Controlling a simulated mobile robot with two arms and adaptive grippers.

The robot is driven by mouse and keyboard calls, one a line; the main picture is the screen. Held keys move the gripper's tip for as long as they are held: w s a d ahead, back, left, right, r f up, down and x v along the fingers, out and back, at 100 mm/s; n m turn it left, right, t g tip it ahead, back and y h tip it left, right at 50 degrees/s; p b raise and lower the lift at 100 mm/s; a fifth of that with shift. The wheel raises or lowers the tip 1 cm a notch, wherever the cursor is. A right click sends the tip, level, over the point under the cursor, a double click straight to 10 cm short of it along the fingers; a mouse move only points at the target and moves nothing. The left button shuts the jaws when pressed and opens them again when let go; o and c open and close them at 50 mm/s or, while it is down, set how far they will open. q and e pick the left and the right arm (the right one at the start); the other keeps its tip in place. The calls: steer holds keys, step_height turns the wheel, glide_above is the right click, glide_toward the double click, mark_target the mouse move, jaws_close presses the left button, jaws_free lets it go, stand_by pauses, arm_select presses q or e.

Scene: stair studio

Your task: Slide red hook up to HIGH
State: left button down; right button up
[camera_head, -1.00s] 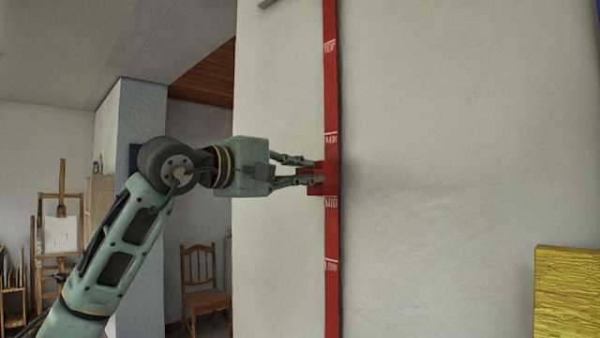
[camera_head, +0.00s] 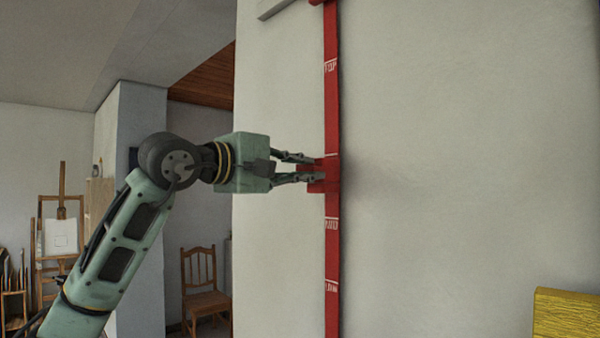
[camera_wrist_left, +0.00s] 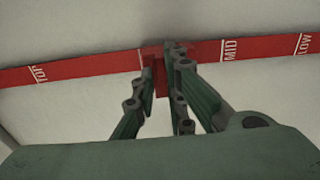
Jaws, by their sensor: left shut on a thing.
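The red hook (camera_head: 329,176) sits on a vertical red rail (camera_head: 331,115) on the pale wall. White marks on the rail read TOP (camera_head: 330,67) above the hook, and MID (camera_head: 331,222) and LOW (camera_head: 331,288) below it. The HIGH label cannot be read; a white line shows at the hook's upper edge. My left gripper (camera_head: 314,170) reaches in from the left, shut on the hook. In the left wrist view the fingers (camera_wrist_left: 160,72) flank the hook (camera_wrist_left: 157,80), between TOP and MID. My right gripper is not in view.
A grey bar (camera_head: 285,8) is near the rail's top. A yellow textured block (camera_head: 566,315) is at the lower right. A wooden chair (camera_head: 204,285) and an easel (camera_head: 58,245) stand in the background at left. The wall around the rail is clear.

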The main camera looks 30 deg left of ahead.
arm_select(q)
step_height(320, 180, up, 8)
steer(key=p, duration=0.5)
steer(key=shift+p, duration=0.35)
steer(key=shift+f, duration=0.1)
steer(key=c, duration=1.9)
jaws_free()
steer(key=shift+c, duration=0.2)
steer(key=shift+o, duration=0.4)
steer(key=v, duration=1.2)
